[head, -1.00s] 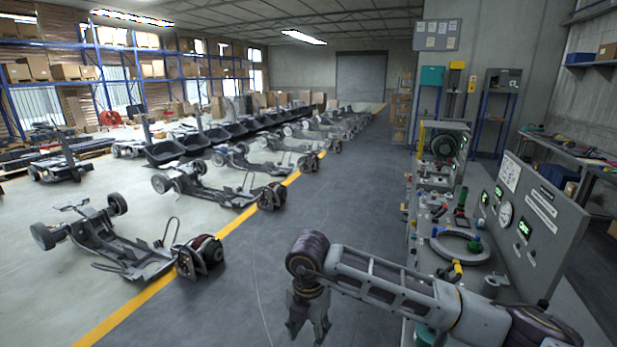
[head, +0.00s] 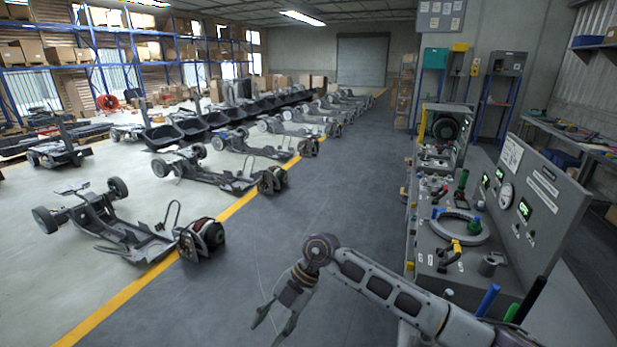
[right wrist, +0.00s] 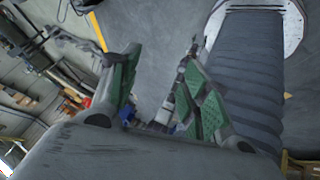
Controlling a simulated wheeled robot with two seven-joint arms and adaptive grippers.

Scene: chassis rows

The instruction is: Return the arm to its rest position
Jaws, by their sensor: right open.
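My right arm (head: 385,287) reaches in from the lower right of the head view, bent at the elbow. My right gripper (head: 274,322) hangs low over the grey floor, apart from everything around it. In the right wrist view its two green-padded fingers (right wrist: 160,95) stand apart with nothing held between them. My left gripper is not in view.
A workbench (head: 425,262) with gauges, a ring and tools stands right of my arm. A chassis (head: 120,228) lies at the left by the yellow floor line (head: 150,275), with several more behind. The grey aisle (head: 330,180) is clear.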

